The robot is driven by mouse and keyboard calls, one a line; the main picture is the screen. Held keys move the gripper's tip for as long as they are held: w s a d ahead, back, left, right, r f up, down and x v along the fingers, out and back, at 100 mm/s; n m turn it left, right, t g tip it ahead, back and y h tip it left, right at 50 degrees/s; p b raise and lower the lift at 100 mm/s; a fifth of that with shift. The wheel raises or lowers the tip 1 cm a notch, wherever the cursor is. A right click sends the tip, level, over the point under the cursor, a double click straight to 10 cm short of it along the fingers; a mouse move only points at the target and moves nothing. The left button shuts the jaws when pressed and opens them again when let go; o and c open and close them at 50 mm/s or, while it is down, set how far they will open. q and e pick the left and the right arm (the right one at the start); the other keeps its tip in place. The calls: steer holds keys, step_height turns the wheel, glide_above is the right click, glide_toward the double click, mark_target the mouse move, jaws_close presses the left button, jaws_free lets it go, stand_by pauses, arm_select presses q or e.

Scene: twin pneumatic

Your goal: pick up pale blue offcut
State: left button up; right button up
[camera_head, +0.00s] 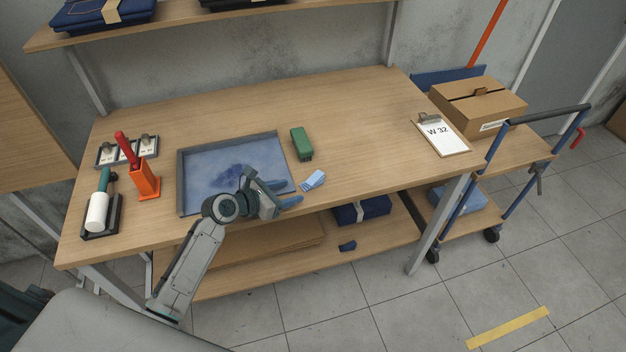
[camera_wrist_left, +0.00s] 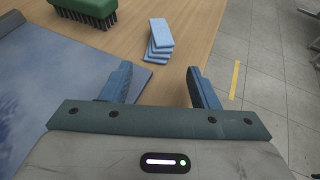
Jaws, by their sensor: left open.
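The pale blue offcut (camera_head: 312,180) lies on the wooden workbench near its front edge, just right of the blue-lined tray. In the left wrist view it looks like a small stack of pale blue strips (camera_wrist_left: 158,41), slightly fanned. My left gripper (camera_head: 284,193) is open and empty over the tray's front right corner, left of the offcut. In the left wrist view its two blue fingers (camera_wrist_left: 160,84) are spread apart, with the offcut beyond their tips and not between them. My right gripper is not in view.
The grey-rimmed tray (camera_head: 181,184) lies under my left gripper. A green brush (camera_head: 301,143) stands behind the offcut. An orange holder (camera_head: 145,181) and a white roller (camera_head: 97,212) are at the left. A clipboard (camera_head: 441,134) lies at the right. The bench between offcut and clipboard is clear.

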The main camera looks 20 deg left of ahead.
mark_target(302, 185)
arm_select(q)
steer(key=shift+w+d+r, duration=0.1)
steer(key=shift+w+d, duration=0.1)
steer(key=shift+w, duration=0.2)
steer(key=p+x, duration=0.1)
steer(key=x, duration=0.3)
steer(key=shift+w+d, duration=0.15)
steer(key=shift+w, duration=0.1)
steer(key=shift+s, duration=0.1)
steer(key=shift+r, duration=0.1)
steer(key=c, duration=1)
